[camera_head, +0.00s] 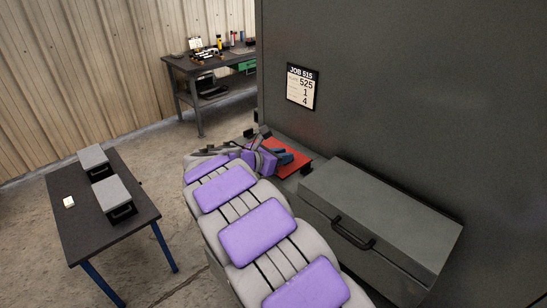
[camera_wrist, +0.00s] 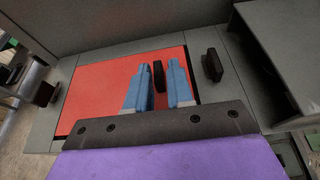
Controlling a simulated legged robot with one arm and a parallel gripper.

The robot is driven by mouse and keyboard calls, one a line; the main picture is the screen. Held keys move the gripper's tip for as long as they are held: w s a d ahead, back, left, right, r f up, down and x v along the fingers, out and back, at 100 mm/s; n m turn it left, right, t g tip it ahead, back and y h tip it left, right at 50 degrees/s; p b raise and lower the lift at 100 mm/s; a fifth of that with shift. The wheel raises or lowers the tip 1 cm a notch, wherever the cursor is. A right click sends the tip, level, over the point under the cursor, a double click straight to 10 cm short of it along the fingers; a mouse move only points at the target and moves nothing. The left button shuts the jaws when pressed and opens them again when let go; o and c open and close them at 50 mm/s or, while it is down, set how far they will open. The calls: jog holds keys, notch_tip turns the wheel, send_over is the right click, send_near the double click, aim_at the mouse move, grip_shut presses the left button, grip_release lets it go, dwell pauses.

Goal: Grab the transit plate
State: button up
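A flat red plate, which I take to be the transit plate (camera_wrist: 92,92), lies in a grey surround. It also shows in the head view (camera_head: 297,168). A black upright handle (camera_wrist: 158,76) stands on it. My gripper (camera_wrist: 159,72) is over the plate with its two blue fingers apart, one on each side of the handle. Gaps show between the handle and both fingers, so I see no contact. In the head view my gripper (camera_head: 284,157) is above the plate, and my arm hides part of the plate's near side.
Black blocks stand left (camera_wrist: 43,94) and right (camera_wrist: 212,66) of the plate. A grey case with a handle (camera_head: 380,215) sits right of my arm. A tall grey wall with a job sign (camera_head: 302,86) rises behind. A dark table (camera_head: 75,215) holds two grey boxes.

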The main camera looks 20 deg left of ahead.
jog(key=shift+d+f, duration=0.15)
jog(key=shift+f, duration=0.45)
jog(key=shift+d+f, duration=0.15)
jog(key=shift+f, duration=0.4)
jog(key=shift+w+d+f+g, duration=0.1)
jog(key=shift+w+f+g, duration=0.3)
jog(key=shift+w, duration=0.35)
jog(key=shift+c, duration=1)
jog(key=shift+a, duration=0.35)
jog(key=c, duration=0.4)
jog(key=shift+d, duration=0.1)
jog(key=shift+c, duration=0.9)
jog(key=shift+d+r, duration=0.2)
grip_shut()
jog(key=shift+r, duration=0.2)
